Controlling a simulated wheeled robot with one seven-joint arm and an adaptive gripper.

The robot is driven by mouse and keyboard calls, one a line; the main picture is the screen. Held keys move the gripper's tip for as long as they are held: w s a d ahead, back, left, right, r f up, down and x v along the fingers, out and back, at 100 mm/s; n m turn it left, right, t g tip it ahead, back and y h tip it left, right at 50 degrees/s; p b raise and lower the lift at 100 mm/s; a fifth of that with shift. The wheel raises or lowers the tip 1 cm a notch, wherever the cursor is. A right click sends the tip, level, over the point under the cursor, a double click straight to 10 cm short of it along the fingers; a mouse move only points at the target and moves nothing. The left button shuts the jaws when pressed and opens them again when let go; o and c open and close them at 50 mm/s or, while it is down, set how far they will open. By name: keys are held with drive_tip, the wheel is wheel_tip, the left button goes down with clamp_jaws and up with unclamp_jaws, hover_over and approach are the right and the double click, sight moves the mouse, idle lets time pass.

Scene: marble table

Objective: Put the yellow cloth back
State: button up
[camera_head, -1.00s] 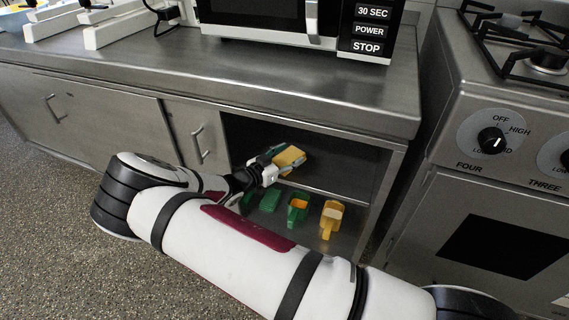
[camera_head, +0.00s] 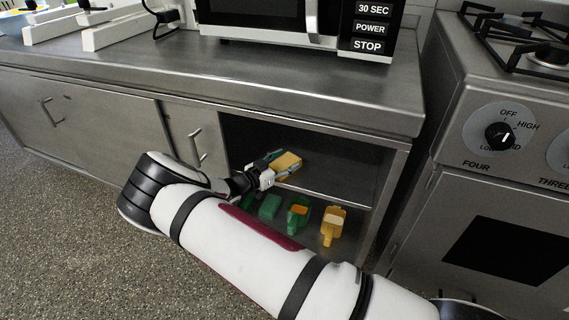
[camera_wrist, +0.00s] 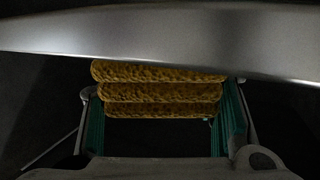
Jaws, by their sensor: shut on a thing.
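The yellow cloth (camera_head: 288,162) is a folded, thick pad held at the tip of my gripper (camera_head: 272,168), inside the open cupboard under the counter. In the wrist view the yellow cloth (camera_wrist: 160,92) shows as stacked, porous yellow layers between the two green-padded fingers of my gripper (camera_wrist: 160,115). The fingers are shut on its sides. It is in the upper part of the cupboard opening, at about the height of the inner shelf. I cannot tell whether it touches the shelf.
Below stand a green block (camera_head: 270,206), a green scoop-like container (camera_head: 298,213) and a yellow one (camera_head: 333,222). The metal counter edge (camera_head: 320,112) runs above the opening, and a bright metal edge (camera_wrist: 160,35) crosses the wrist view. The stove (camera_head: 490,170) stands right.

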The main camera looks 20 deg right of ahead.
drive_tip(key=o, duration=1.2)
drive_tip(key=shift+c, duration=0.2)
drive_tip(key=shift+o, duration=0.6)
drive_tip(key=shift+a+r+p, duration=0.2)
drive_tip(key=shift+p, duration=0.15)
drive_tip(key=p+v, duration=0.3)
drive_tip(key=v, duration=0.8)
drive_tip(key=shift+s+a, duration=0.2)
drive_tip(key=shift+a, duration=0.05)
drive_tip(key=shift+s+f, duration=0.1)
